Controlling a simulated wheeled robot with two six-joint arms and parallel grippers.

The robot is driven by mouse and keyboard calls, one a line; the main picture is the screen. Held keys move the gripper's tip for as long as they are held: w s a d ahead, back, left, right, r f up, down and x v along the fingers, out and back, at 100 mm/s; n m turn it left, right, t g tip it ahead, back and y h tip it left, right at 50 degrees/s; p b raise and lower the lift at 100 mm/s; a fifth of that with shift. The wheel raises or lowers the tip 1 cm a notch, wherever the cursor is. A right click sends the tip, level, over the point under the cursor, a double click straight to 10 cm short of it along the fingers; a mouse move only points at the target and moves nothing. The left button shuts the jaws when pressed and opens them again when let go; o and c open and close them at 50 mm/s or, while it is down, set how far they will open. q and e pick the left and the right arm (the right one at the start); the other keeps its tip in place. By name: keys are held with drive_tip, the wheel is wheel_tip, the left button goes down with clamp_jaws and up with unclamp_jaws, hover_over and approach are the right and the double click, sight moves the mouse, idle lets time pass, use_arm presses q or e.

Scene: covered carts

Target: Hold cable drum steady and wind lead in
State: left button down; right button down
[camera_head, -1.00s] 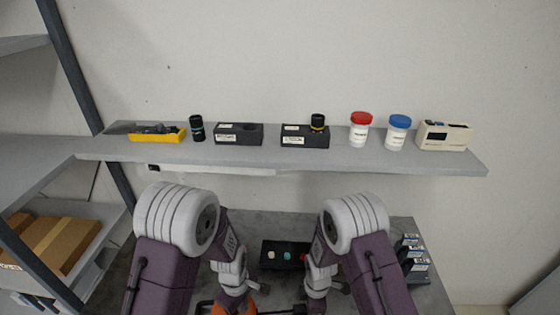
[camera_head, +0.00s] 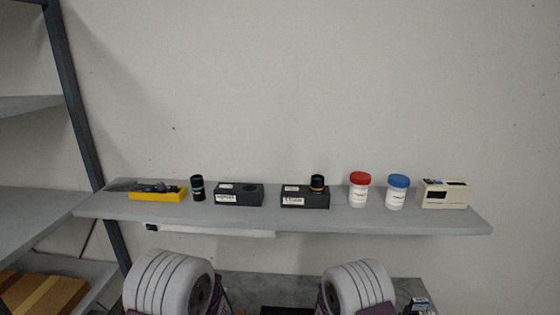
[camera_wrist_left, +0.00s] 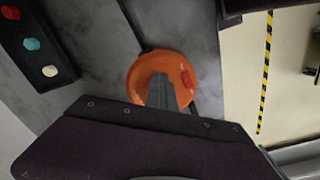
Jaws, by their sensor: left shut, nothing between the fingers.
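The cable drum, a round orange disc (camera_wrist_left: 148,78) with a red mark near its edge, shows in the left wrist view on a grey surface. My left gripper (camera_wrist_left: 162,88) is shut and empty, its fingers overlapping the drum's face in that view. I cannot tell whether they touch it. A dark bar or lead runs from behind the drum toward the top left. The drum is out of the head view, where only the tops of my two arms show at the bottom edge. My right gripper is not in view.
A black box with coloured buttons (camera_wrist_left: 38,45) lies on the grey worktop (camera_wrist_left: 90,75). Above it, a wall shelf (camera_head: 150,208) holds a yellow tray (camera_head: 157,194), dark boxes, a red-lidded jar (camera_head: 360,190) and a blue-lidded jar (camera_head: 397,192). Cardboard (camera_head: 40,295) sits at lower left.

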use_arm(q)
drive_tip(key=shift+s+a+f, duration=0.1)
drive_tip(key=shift+s+a, duration=0.3)
drive_tip(key=shift+s, duration=0.45)
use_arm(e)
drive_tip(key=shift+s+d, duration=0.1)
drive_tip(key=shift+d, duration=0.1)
use_arm(q)
drive_tip(key=shift+s+a, duration=0.15)
drive_tip(key=shift+a, duration=0.2)
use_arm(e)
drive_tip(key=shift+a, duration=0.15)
use_arm(q)
drive_tip(key=shift+s+d, duration=0.25)
drive_tip(key=shift+s, duration=0.05)
wheel_tip(320, 180, up, 6)
